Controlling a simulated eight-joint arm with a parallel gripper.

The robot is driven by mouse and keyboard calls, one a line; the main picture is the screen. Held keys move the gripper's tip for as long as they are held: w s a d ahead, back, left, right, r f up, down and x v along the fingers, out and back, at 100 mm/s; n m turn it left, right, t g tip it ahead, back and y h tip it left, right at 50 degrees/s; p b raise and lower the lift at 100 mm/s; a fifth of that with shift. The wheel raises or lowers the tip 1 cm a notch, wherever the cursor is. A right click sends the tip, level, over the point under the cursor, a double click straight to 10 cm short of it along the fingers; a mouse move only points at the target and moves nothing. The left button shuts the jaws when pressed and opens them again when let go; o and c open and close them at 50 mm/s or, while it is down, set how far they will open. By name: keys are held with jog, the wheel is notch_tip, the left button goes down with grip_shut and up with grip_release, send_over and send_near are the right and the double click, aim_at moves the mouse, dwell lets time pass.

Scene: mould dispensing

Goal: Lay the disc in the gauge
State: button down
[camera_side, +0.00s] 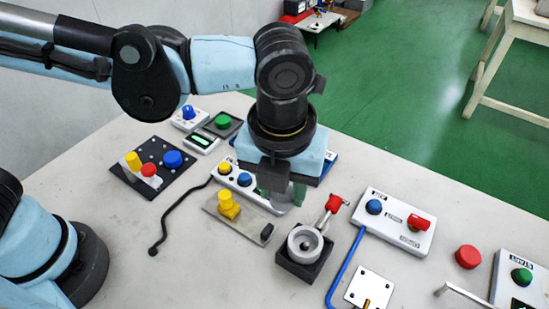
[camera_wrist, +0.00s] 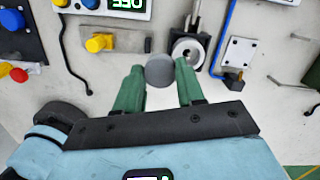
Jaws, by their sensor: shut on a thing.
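My gripper (camera_wrist: 160,69) is shut on a grey disc (camera_wrist: 160,71), which sits between the tips of its two green fingers. In the side view my gripper (camera_side: 281,192) hangs over the table, and the disc is hard to make out against the fingers. What looks like the gauge is a grey round cup (camera_side: 305,245) with a dark centre on a black block. It stands to the right of and in front of my gripper there. In the wrist view the gauge (camera_wrist: 187,51) lies just beyond and right of the disc, partly behind the right finger.
A red-handled lever (camera_side: 331,206) rises behind the gauge. A plate with a yellow knob (camera_side: 228,204) lies left of it. A blue bent rod (camera_side: 346,268) and a white plate (camera_side: 369,289) are at its right. A black bent rod (camera_side: 164,228) lies on bare table further left.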

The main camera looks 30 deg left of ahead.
aim_at(250, 222)
jog(key=a+f+n+y, duration=0.1)
jog(key=a+f+n, duration=0.2)
jog(key=a+n, duration=0.5)
jog(key=shift+s+d+f+n+g, duration=0.15)
jog(key=shift+d+f+n, duration=0.2)
jog(key=shift+f, duration=1.05)
jog(key=shift+d+f+n+g, duration=0.1)
jog(key=shift+d+f+n, duration=0.25)
jog(key=shift+f, duration=1.05)
jog(key=shift+s+d+f+n+g, duration=0.15)
jog(key=shift+f+n, duration=0.25)
jog(key=shift+f, duration=1)
jog(key=shift+f, duration=0.3)
jog(key=c, duration=0.6)
grip_release()
jog(key=shift+w, duration=0.1)
notch_tip(250, 222, up, 7)
